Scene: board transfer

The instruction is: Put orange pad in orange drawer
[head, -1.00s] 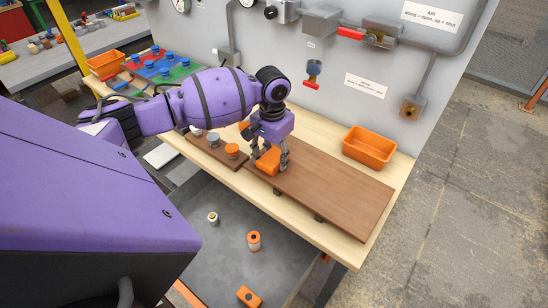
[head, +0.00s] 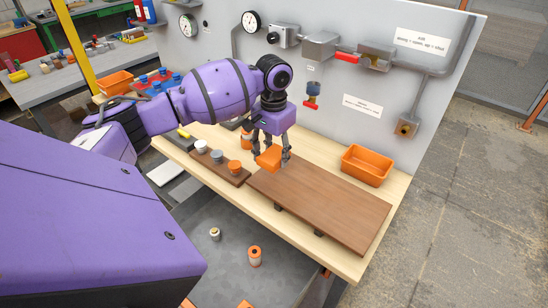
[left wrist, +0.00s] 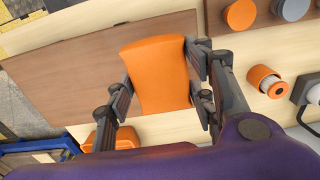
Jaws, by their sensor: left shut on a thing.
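My left gripper (head: 270,159) is shut on the orange pad (head: 268,160) above the left end of a brown board on the bench. In the left wrist view the pad (left wrist: 160,75) sits between the two fingers of the gripper (left wrist: 162,85), with the board behind it. My right gripper is not in view. I cannot clearly make out an orange drawer; a grey open tray-like space (head: 222,270) lies below the bench front, with an orange edge (head: 187,303) at the bottom of the head view.
The brown board (head: 330,205) covers the bench's middle. An orange bin (head: 367,165) stands behind it. A smaller strip (head: 217,167) with grey and orange knobs lies left. An orange roll (head: 255,257) and a pale roll (head: 215,234) stand in the grey space. A panel with pipes rises behind.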

